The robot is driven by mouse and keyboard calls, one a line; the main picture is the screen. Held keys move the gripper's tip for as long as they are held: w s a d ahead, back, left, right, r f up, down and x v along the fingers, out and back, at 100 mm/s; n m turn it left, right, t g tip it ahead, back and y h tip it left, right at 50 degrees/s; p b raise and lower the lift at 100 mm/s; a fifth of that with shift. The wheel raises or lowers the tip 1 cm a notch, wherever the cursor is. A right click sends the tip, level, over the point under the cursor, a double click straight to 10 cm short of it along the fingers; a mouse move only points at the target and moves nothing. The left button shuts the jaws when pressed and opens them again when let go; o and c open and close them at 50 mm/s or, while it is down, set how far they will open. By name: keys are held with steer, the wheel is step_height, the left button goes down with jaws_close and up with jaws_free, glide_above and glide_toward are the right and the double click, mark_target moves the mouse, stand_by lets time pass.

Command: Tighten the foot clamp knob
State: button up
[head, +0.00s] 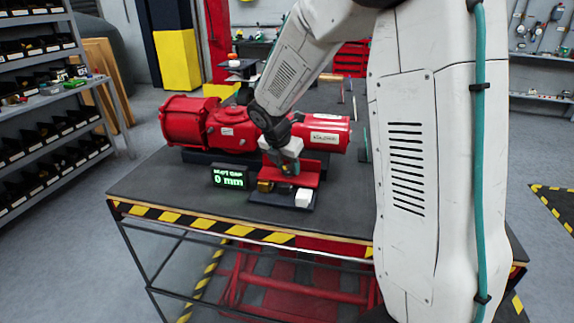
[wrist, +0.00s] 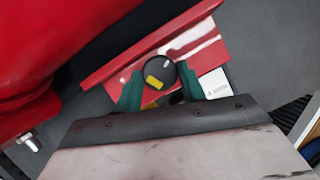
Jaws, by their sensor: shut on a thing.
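The foot clamp knob (wrist: 162,71) is a round black knob with a yellow mark and a small white dot, seen in the wrist view. The green fingers of my gripper (wrist: 160,85) are on either side of it and shut on it. In the head view my gripper (head: 287,158) points down at the red foot bracket in front of the red valve actuator (head: 225,128). The knob is hidden by my gripper in that view. The red bracket plate (wrist: 140,68) lies under the knob in the wrist view.
A black display (head: 229,177) reading 0 mm stands left of the bracket. The dark bench top (head: 160,190) is clear at the left front. Shelves with bins (head: 40,90) stand at the far left.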

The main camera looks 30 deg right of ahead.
steer(key=shift+w+m+g, duration=0.1)
steer(key=shift+m+g, duration=0.3)
steer(key=shift+m, duration=0.8)
steer(key=o, duration=1)
